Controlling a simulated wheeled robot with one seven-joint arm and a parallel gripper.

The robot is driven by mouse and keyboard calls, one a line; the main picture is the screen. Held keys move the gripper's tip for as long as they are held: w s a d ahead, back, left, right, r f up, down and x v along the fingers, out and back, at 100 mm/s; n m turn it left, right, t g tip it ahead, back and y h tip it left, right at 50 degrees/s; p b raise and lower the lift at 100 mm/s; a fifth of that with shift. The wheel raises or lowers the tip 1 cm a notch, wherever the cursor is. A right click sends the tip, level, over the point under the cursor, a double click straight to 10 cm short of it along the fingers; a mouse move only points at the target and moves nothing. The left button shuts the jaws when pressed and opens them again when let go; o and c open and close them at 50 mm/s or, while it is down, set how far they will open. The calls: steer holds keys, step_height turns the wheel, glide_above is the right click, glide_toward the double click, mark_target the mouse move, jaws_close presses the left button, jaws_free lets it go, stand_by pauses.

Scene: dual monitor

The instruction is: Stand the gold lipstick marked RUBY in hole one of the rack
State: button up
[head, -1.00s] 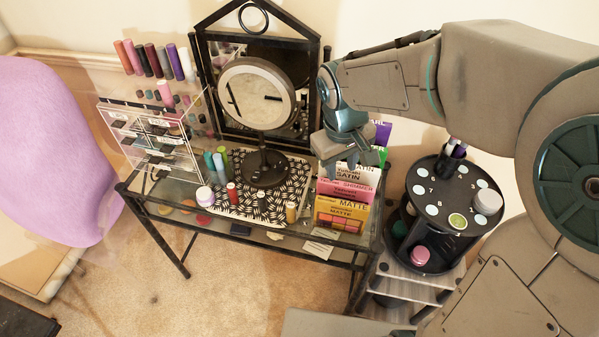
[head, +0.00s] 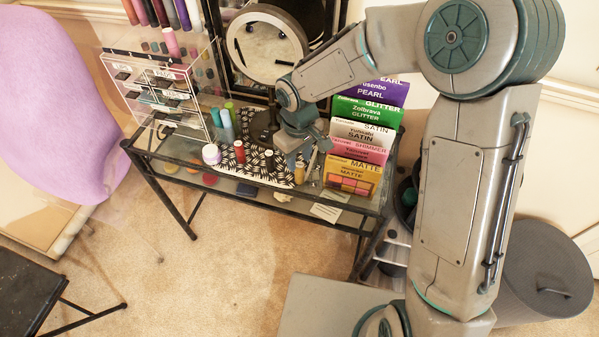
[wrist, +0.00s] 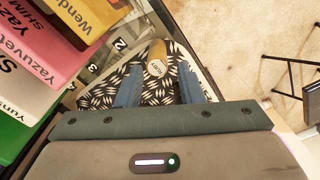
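The gold lipstick (wrist: 157,60) stands on the patterned mat (wrist: 100,93), its label reading RUBY in the wrist view. It also shows in the head view (head: 299,174), under my gripper (head: 296,155). In the wrist view my gripper (wrist: 159,90) is open. Its two blue fingers lie either side of the lipstick's line, with no visible contact.
Upright palette boxes (head: 358,150) stand close to the right of my gripper. A round mirror (head: 265,45) stands behind it. A clear drawer unit (head: 160,85) is farther left.

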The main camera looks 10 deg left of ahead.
mark_target(300, 165)
steer(key=shift+w+f, duration=0.15)
steer(key=shift+f, duration=2.6)
steer(key=shift+d, duration=0.1)
steer(key=shift+c, duration=0.3)
steer(key=c, duration=0.7)
